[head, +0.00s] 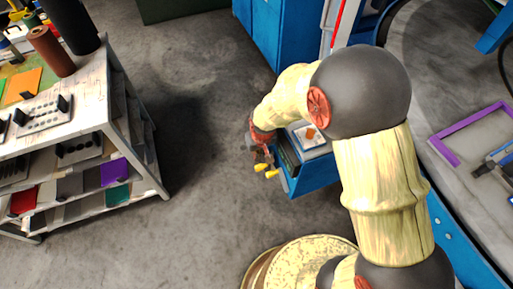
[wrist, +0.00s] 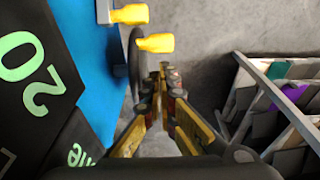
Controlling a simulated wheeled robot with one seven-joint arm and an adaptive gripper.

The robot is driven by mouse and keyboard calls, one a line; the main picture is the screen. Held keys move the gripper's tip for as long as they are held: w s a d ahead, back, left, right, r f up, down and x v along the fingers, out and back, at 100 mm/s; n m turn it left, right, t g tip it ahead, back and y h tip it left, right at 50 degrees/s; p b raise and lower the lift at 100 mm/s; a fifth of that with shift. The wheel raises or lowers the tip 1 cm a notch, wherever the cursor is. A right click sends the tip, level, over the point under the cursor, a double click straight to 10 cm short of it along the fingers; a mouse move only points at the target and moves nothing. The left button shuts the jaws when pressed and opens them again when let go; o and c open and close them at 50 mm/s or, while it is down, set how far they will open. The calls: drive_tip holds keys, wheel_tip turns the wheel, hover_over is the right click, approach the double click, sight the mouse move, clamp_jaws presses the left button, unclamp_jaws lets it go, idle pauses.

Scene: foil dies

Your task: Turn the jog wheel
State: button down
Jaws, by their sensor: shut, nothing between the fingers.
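In the wrist view a dark disc (wrist: 134,62), seen nearly edge-on, stands at the side of a blue machine (wrist: 92,45); it looks like the jog wheel. A yellow knob (wrist: 156,43) sticks out beside it, and a second yellow knob (wrist: 131,14) is above. My gripper (wrist: 163,72) is shut and empty, its tips just right of the disc and below the nearer knob. I cannot tell whether they touch. In the head view my gripper (head: 264,157) is by the machine's left side, close to the yellow knobs (head: 272,173); my arm hides part of the machine.
Dark panels with green lettering (wrist: 30,70) are close on the left in the wrist view. A shelf rack (head: 140,150) with coloured sheets stands at the left. Open grey floor (head: 200,60) lies between rack and machine. A purple frame (head: 450,155) lies on a right-hand surface.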

drive_tip(key=shift+s+f, duration=0.3)
drive_tip(key=shift+f, duration=0.25)
